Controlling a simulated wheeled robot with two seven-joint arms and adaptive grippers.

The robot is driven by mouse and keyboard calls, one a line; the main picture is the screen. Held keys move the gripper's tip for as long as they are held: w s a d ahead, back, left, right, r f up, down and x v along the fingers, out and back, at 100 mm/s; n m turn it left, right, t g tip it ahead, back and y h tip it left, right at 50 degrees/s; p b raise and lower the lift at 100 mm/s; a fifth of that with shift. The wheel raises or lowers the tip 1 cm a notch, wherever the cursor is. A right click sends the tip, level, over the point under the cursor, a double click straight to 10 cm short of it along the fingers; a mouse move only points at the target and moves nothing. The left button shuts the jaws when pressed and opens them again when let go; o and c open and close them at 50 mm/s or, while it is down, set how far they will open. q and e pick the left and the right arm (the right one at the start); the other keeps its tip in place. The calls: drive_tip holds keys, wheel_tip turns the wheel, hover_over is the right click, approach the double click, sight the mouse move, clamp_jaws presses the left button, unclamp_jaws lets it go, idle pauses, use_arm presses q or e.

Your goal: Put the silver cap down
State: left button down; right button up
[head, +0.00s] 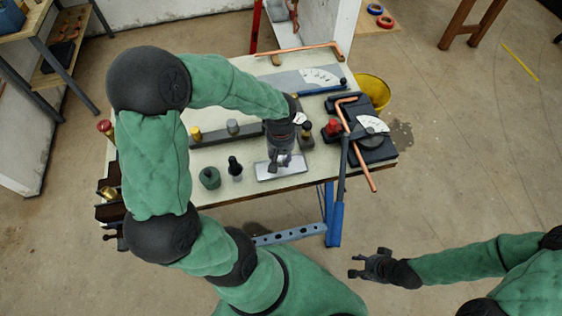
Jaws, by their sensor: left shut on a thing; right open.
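My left gripper (279,163) comes down over a pale silver rectangular tray (266,178) near the front edge of the workbench (225,196). It is shut on a small grey-silver thing (286,158), which looks like the silver cap and is mostly hidden by the fingers. I cannot tell whether it touches the tray. My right gripper (356,267) is open and empty, out over the floor in front of the bench's right side.
A dark rail with a brass piece (195,135) and a grey piece (232,127) stands behind. A green round pot (210,178) and a black bottle-like item (235,167) stand left of the tray. A copper pipe (359,155) and blue-handled bender (338,208) are right.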

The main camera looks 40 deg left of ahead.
sight(281, 162)
use_arm(q)
wheel_tip(281, 162, down, 3)
drive_tip(key=shift+f+b, duration=0.1)
drive_tip(key=shift+b, duration=0.35)
drive_tip(key=c, duration=0.8)
unclamp_jaws()
drive_tip(key=shift+c, duration=0.2)
drive_tip(key=shift+r, duration=0.4)
wheel_tip(281, 162, up, 12)
drive_tip(key=p, duration=0.3)
drive_tip(key=shift+f, duration=0.25)
